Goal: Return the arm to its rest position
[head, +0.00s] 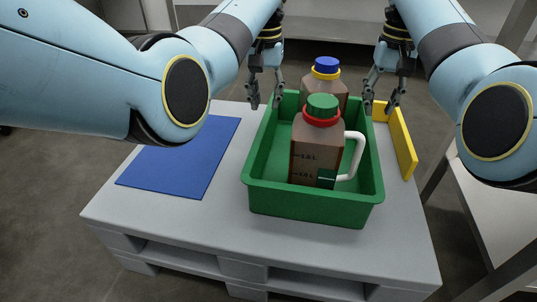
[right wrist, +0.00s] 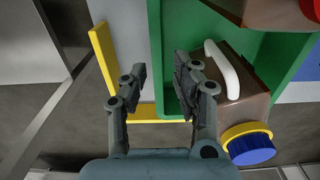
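Both grippers hang over the far part of the green tray (head: 315,207), one on each side. My left gripper (head: 266,95) is open and empty beside the blue-capped bottle (head: 328,83). My right gripper (head: 380,103) is open and empty near the tray's far right edge. In the right wrist view its fingers (right wrist: 160,78) are apart, with the tray's green wall seen between and below them. The blue-capped bottle has a yellow ring and also shows in the right wrist view (right wrist: 237,90). A brown bottle (head: 317,150) with a green cap, red ring and white handle stands upright in front of it.
The tray stands on a grey pallet-like platform (head: 190,225). A flat blue panel (head: 182,158) lies left of the tray. A yellow angled piece (head: 403,142) stands along its right side. A metal table (head: 490,220) is at the right.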

